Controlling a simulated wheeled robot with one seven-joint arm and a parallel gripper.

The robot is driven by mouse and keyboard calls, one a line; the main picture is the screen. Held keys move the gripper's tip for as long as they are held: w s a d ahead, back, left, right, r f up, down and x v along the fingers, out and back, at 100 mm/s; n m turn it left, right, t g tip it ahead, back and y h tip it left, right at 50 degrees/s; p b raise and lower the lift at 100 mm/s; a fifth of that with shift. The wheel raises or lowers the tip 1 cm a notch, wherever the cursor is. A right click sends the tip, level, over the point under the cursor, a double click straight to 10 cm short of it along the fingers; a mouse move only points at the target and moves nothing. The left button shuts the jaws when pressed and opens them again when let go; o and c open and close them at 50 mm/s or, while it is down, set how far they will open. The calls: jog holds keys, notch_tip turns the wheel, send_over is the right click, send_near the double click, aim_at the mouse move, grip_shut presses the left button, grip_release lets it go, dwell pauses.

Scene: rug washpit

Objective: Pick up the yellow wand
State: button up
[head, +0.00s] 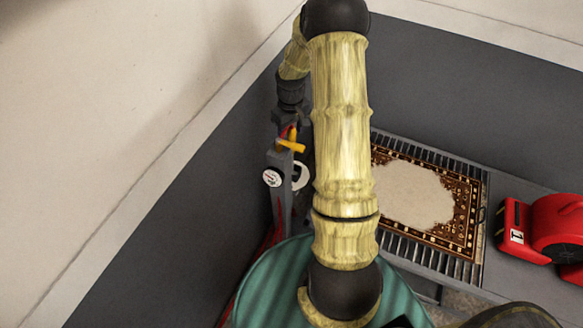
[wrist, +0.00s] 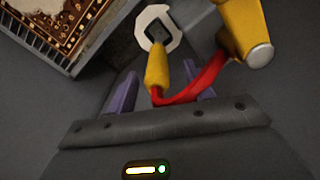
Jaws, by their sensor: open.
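The yellow wand (head: 292,145) shows in the head view just below my gripper (head: 290,118), at a grey post. In the wrist view, my gripper (wrist: 166,86) is open, its two purple fingers apart. A yellow tapered piece (wrist: 157,69) shows between the fingers, joined to a curved red part (wrist: 197,86). A thicker yellow cylinder with a silver end (wrist: 243,32) lies at the upper right, joining the red part. I cannot tell whether the fingers touch any of it. My arm hides part of the post area in the head view.
A round gauge (head: 272,177) and a white ring-shaped holder (head: 301,177) are on the grey post (head: 287,200). A patterned rug (head: 465,190) lies on a slatted rack at the right. A red blower (head: 556,222) stands further right. A wall runs close on the left.

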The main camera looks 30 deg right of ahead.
aim_at(292, 138)
jog(key=f, duration=0.4)
jog(key=shift+w+d, duration=0.15)
jog(key=shift+d, duration=0.05)
jog(key=c, duration=1.1)
